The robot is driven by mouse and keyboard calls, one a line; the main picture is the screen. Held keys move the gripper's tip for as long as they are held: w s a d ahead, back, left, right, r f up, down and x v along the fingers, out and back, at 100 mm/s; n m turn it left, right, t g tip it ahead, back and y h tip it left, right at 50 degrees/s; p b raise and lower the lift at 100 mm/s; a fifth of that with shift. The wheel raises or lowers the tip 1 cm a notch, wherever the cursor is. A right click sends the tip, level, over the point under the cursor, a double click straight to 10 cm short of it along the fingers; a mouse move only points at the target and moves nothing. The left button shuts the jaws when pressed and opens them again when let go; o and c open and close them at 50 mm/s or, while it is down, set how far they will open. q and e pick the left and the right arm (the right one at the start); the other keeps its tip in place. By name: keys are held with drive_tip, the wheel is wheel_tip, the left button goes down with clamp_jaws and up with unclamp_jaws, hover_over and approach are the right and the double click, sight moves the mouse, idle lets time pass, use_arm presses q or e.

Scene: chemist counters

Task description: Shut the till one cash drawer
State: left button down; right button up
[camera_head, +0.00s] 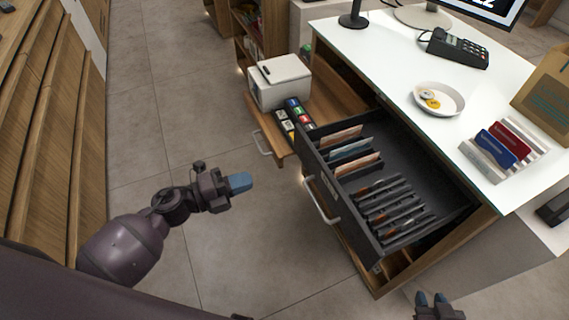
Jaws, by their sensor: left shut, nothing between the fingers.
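The cash drawer (428,172) is dark grey and stands pulled out from under the white counter. Banknotes lie in its sections, with several dark dividers towards the front right. Its pale bar handle (322,202) is on the front panel, facing lower left. My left gripper (240,183) is shut and empty, with blue fingertips pointing right. It is left of the drawer front, with a gap between it and the handle. My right gripper (431,299) is at the bottom edge, partly cut off. Its two blue fingertips are apart with nothing seen between them.
A wooden pull-out (345,88) beyond the drawer carries a white printer (281,82) and small coloured boxes. The white counter top (395,55) holds a card terminal (457,47), a coin dish (439,99) and a paper bag (545,95). The tiled floor at left is free.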

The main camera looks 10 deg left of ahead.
use_arm(q)
approach(351, 143)
drive_tip(key=v, duration=0.5)
drive_tip(key=shift+s+r, duration=0.35)
drive_tip(key=shift+s, duration=0.05)
drive_tip(key=shift+w+d, duration=0.3)
drive_tip(key=shift+d, duration=0.05)
drive_tip(key=b+x, duration=0.1)
drive_tip(key=x, duration=1.2)
drive_tip(key=shift+f, duration=0.1)
drive_tip(key=shift+w+d, duration=0.3)
drive_tip(key=shift+d, duration=0.15)
drive_tip(key=shift+a, duration=0.1)
